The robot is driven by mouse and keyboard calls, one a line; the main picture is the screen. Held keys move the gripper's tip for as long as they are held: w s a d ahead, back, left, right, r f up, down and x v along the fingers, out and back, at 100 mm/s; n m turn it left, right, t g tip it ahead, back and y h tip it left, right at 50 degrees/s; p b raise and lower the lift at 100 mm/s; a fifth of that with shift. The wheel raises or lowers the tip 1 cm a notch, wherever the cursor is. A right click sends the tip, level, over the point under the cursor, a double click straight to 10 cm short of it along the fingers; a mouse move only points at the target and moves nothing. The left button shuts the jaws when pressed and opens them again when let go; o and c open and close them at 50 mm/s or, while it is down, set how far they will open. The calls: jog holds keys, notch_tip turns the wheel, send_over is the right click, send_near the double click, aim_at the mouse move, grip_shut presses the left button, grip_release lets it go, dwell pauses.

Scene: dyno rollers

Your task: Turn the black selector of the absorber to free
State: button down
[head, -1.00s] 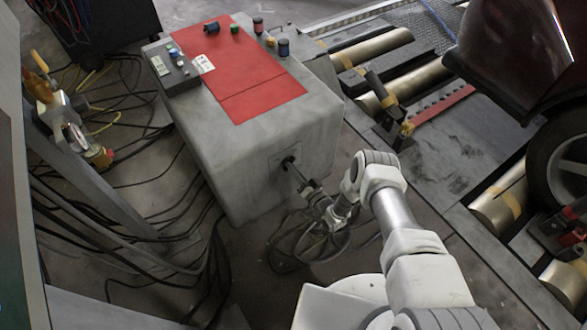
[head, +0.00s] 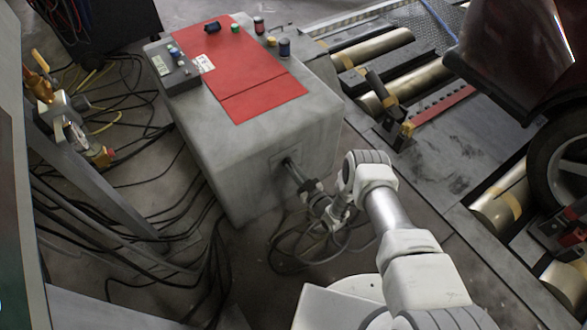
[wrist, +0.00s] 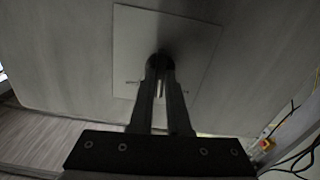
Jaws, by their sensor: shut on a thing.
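The absorber is a large grey box (head: 225,165) with a red top, left of centre in the head view. Its black selector (head: 288,161) is on a square plate on the side facing my arm. My gripper (head: 291,166) is at that plate, its fingers reaching in from the lower right. In the wrist view the fingers (wrist: 160,68) are shut on the dark round selector (wrist: 160,59), in front of the pale square plate (wrist: 190,48). The fingers cover most of the selector, so its pointing direction cannot be told.
Coiled cables (head: 312,235) lie on the floor below my gripper. A metal frame (head: 85,185) with a yellow-handled valve stands at left. Rollers (head: 375,48) and a car wheel (head: 560,160) are at right. A control box (head: 175,70) sits on the absorber's top.

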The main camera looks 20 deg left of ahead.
jog(key=shift+a+n, duration=0.15)
jog(key=shift+n, duration=3.95)
jog(key=c, duration=0.9)
grip_release()
jog(key=shift+s+d, duration=0.1)
jog(key=shift+d, duration=0.1)
